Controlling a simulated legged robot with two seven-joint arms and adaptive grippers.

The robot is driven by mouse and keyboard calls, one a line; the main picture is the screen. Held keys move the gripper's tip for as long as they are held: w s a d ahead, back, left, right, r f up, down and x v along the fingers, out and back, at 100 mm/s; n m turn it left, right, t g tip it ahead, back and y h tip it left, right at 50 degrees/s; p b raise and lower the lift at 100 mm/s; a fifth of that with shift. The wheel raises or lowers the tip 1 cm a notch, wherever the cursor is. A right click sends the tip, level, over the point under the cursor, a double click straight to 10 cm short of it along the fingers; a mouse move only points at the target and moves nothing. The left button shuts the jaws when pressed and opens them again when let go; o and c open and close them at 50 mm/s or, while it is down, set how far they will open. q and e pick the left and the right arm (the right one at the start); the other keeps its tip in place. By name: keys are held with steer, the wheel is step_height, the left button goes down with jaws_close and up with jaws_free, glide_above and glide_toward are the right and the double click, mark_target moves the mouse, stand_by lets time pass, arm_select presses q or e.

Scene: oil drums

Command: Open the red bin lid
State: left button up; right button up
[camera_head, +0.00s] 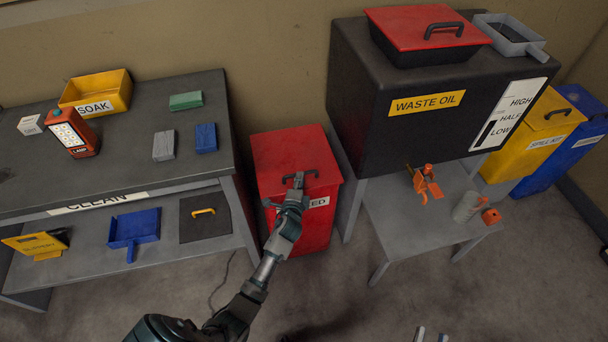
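The red bin (300,230) stands on the floor between the workbench and the waste oil tank. Its red lid (285,150) lies flat on top and looks closed. A dark arched handle (314,173) is on the lid's front part. My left gripper (298,180) is at this handle, with its fingertips over the handle's middle. It hides part of the handle and of the bin's label; whether its fingers are closed on the handle is unclear. My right gripper (431,336) shows only as two separate grey tips at the bottom edge, apart and empty.
The workbench (110,165) stands close on the left. The black waste oil tank (420,100), with a red-lidded pan on top, stands on a grey stand (400,225) at the right. Yellow (530,140) and blue (575,150) bins stand beyond. Floor in front is clear.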

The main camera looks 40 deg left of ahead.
arm_select(q)
steer(key=x, duration=0.2)
steer(key=shift+w+a+f+b, duration=0.1)
steer(key=shift+w+f+b, duration=0.1)
steer(key=shift+w+b, duration=0.1)
steer(key=shift+w+a, duration=0.3)
steer(key=shift+w, duration=0.15)
arm_select(e)
steer(key=shift+s+r+t+y, duration=0.15)
steer(key=shift+s+r+t, duration=0.05)
steer(key=shift+r+t, duration=0.45)
steer(key=shift+s+r+t+y, duration=0.2)
steer(key=shift+r+t, duration=0.25)
steer(key=shift+r, duration=0.25)
arm_select(q)
jaws_close()
arm_select(e)
steer(key=shift+w+f, duration=0.1)
arm_select(q)
steer(key=shift+r, duration=0.1)
